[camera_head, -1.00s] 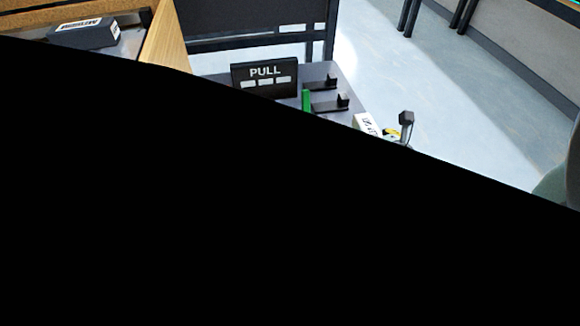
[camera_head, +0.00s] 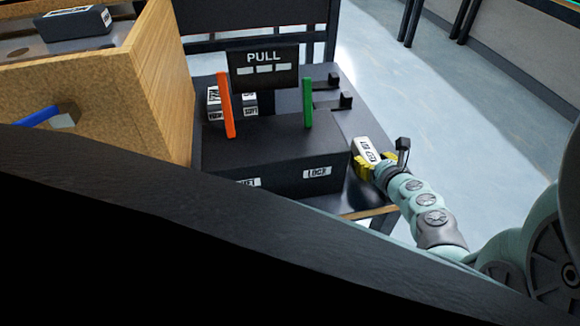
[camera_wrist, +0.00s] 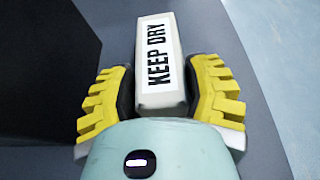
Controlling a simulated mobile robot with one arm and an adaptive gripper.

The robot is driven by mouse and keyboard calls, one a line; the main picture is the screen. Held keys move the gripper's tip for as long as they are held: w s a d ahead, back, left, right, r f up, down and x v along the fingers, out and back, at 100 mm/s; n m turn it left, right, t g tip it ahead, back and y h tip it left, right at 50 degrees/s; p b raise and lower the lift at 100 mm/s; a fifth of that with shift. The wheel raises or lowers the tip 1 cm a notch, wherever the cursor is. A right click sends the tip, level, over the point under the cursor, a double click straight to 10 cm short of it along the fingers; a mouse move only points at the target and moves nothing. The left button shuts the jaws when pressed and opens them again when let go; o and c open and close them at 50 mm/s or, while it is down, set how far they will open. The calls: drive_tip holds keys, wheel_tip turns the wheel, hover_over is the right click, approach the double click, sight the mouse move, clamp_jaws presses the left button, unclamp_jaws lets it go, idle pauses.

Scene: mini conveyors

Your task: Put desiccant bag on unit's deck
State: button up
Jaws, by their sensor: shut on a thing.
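My gripper (camera_head: 372,162) has yellow ridged fingers shut on the desiccant bag (camera_head: 366,149), a pale block with a "KEEP DRY" label. The wrist view shows the bag (camera_wrist: 160,62) upright between both fingers of the gripper (camera_wrist: 160,85). The unit (camera_head: 270,158) is a dark box with an orange lever (camera_head: 225,105), a green lever (camera_head: 308,103) and a "LOCK" label on its front. The bag is just right of the unit, at the table's right side. I cannot tell whether the bag touches the table top.
A black "PULL" sign (camera_head: 264,66) stands behind the unit, with small labelled boxes (camera_head: 232,104) in front of it. Two black knobbed parts lie right of it. A wooden box (camera_head: 110,95) stands left. A large dark surface (camera_head: 150,220) hides the foreground.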

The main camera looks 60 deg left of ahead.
drive_tip(key=shift+f, duration=0.2)
drive_tip(key=o, duration=1.2)
drive_tip(key=shift+p+v, duration=0.45)
drive_tip(key=shift+v, duration=7.5)
drive_tip(key=shift+r, duration=0.2)
